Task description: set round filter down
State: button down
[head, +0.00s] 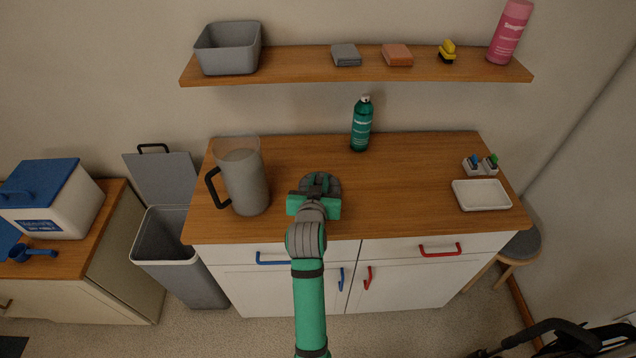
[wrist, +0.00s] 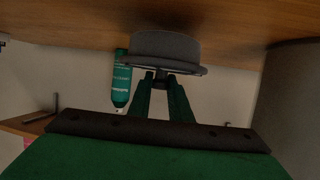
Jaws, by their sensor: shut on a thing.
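The round filter (head: 321,184) is a dark grey disc over the middle of the wooden counter (head: 400,190). In the wrist view, where the scene appears upside down, the filter (wrist: 165,48) shows as a short grey drum with a wider rim. My green gripper (head: 317,195) is shut on the filter; in the wrist view its fingers (wrist: 163,82) meet at a small dark part on the rim side. The drum side faces the counter and is very close to it. I cannot tell whether it touches. My gripper partly hides the filter in the head view.
A grey pitcher (head: 245,180) stands left of the filter and a teal bottle (head: 361,125) behind it. A white tray (head: 481,195) and a small holder (head: 480,169) are at the right. The counter between filter and tray is clear. A shelf (head: 300,66) runs above.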

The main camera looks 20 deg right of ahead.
jog(key=shift+s+f, duration=0.2)
jog(key=shift+f, duration=0.6)
jog(key=c, duration=1.6)
grip_release()
jog(key=shift+f, duration=0.1)
